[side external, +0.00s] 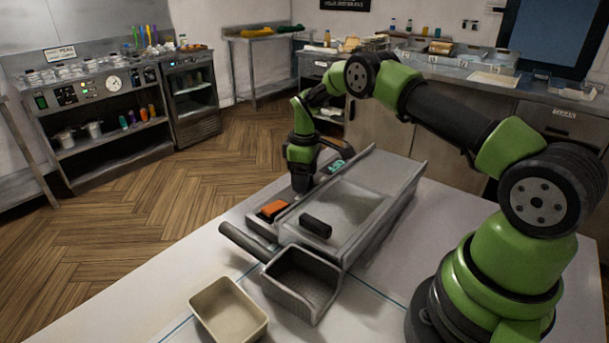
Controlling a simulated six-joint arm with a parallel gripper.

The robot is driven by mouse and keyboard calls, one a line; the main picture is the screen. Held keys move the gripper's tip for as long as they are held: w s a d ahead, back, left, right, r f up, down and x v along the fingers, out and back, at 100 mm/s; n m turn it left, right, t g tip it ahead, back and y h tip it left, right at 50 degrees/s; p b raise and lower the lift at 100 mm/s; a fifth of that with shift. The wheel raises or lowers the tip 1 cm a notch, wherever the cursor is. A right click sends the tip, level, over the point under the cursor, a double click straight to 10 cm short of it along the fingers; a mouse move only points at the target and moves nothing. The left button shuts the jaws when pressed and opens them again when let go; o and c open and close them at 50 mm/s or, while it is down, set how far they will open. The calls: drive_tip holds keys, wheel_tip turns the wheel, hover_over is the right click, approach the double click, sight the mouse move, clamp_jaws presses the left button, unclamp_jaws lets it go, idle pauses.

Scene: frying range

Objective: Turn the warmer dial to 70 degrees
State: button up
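The warmer (378,178) is a long grey metal unit with a shallow tray, standing on the white table. A narrow control strip runs along its left side. On the strip are an orange switch (273,209) at the near end and a small display with green digits (336,167) farther back; the digits are too small to read. My gripper (302,191) points down at the strip between the switch and the display. I cannot make out the dial; my gripper covers that part of the strip. The fingertips are too dark and small to show whether they are open or touching anything.
A dark fry basket (300,284) with a long handle (247,240) sits in front of the warmer. A beige container (228,311) stands at the table's near edge. A black block (316,226) is at the warmer tray's near end. The table's left near corner is bare.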

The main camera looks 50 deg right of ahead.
wheel_tip(320, 180, up, 10)
idle(0.7)
drive_tip(key=s+a+r+m+t, duration=0.2)
drive_tip(key=s+a+r, duration=0.25)
drive_tip(key=r, duration=0.45)
drive_tip(key=s+a+r+m+t, duration=0.2)
drive_tip(key=s+a+r, duration=0.25)
drive_tip(key=r, duration=0.35)
drive_tip(key=s+a+m+t+y, duration=0.1)
drive_tip(key=s+a+m, duration=0.1)
drive_tip(key=s, duration=0.7)
drive_tip(key=s+a+m+t+y, duration=0.1)
drive_tip(key=s+a+m+t, duration=0.1)
drive_tip(key=s+a, duration=0.3)
drive_tip(key=s+r, duration=0.1)
drive_tip(key=s, duration=0.2)
drive_tip(key=shift+s+m, duration=0.3)
drive_tip(key=shift+s, duration=0.05)
